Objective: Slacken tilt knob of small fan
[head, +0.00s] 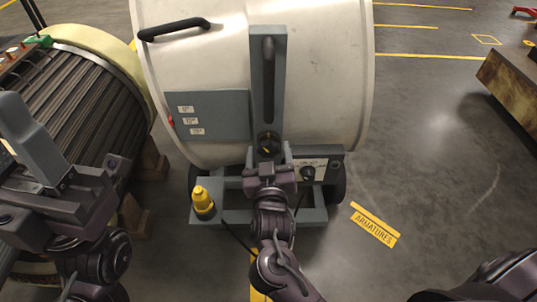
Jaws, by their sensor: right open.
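The fan is a big off-white drum (205,60) on a grey wheeled frame, in the middle of the head view. A dark round knob (267,141) with a yellow mark sits at the lower end of the grey upright bracket on its front. My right gripper (269,154) is open at the knob, its fingers to either side of the knob's lower part. I cannot tell whether they touch it. My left gripper (40,155) is large in the left foreground, away from the fan, in front of the ribbed rotor. Its jaw opening is not clear.
A grey labelled panel (208,116) and a black handle (174,28) are on the drum. A yellow plug (203,199) and a control box with a dial (318,170) sit low on the frame. The ribbed rotor (85,88) stands left.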

